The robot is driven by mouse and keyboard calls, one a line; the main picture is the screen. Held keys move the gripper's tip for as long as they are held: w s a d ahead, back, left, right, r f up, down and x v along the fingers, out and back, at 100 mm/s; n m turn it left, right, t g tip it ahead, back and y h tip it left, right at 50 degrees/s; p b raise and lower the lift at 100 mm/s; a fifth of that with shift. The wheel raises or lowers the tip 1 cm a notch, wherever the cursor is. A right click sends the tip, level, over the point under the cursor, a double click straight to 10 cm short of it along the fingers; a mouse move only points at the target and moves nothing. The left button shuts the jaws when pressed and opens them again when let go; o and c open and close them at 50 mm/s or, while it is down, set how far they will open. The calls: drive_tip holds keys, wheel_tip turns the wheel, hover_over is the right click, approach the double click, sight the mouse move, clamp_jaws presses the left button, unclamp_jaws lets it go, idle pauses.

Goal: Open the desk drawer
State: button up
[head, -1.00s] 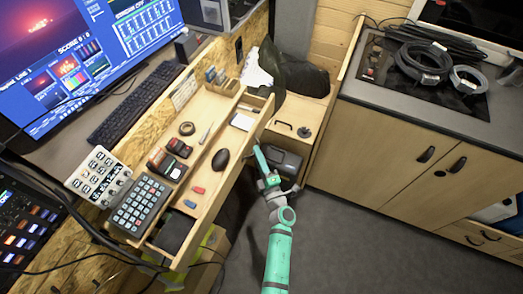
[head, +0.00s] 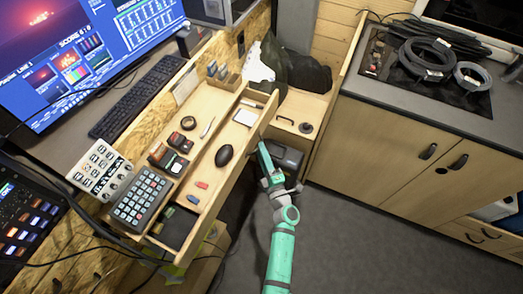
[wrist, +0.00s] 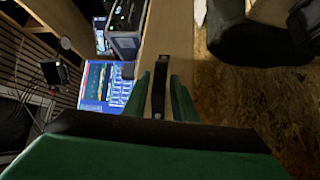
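The desk drawer (head: 222,180) is pulled out from under the desk in the head view, its inside showing from above. It holds a black mouse (head: 224,156), red and blue small pieces, a white card (head: 244,117) and a dark box (head: 175,228). My gripper (head: 262,145) is at the outer face of the drawer front. In the wrist view, the two green fingers of my gripper (wrist: 160,90) lie close on either side of the dark drawer handle (wrist: 159,96) on the wooden front. The handle is hidden in the head view.
A keypad (head: 141,198) and a white button box (head: 101,171) stand on the desk beside the drawer. A wooden cabinet (head: 400,165) with coiled cables on top stands at the right. Grey floor (head: 350,230) is free between them.

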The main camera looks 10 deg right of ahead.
drive_tip(key=s+d+f, duration=0.1)
drive_tip(key=s, duration=0.8)
drive_tip(key=shift+s+f, duration=0.2)
drive_tip(key=shift+s, duration=0.2)
drive_tip(key=s+a+r+m+g, duration=0.1)
drive_tip(key=s+a+r+m, duration=0.3)
drive_tip(key=s, duration=0.5)
drive_tip(key=s+a+r+m+g+h, duration=0.1)
drive_tip(key=s+a+r+m, duration=0.3)
drive_tip(key=s+m, duration=0.3)
drive_tip(key=s+a+r+m+g+h, duration=0.1)
drive_tip(key=s+a+r+m, duration=0.3)
drive_tip(key=s, duration=0.8)
drive_tip(key=a+m+g, duration=0.1)
drive_tip(key=m, duration=0.1)
drive_tip(key=shift+s+a+r+m, duration=0.2)
drive_tip(key=shift+s+r+m, duration=0.1)
drive_tip(key=shift+r, duration=0.1)
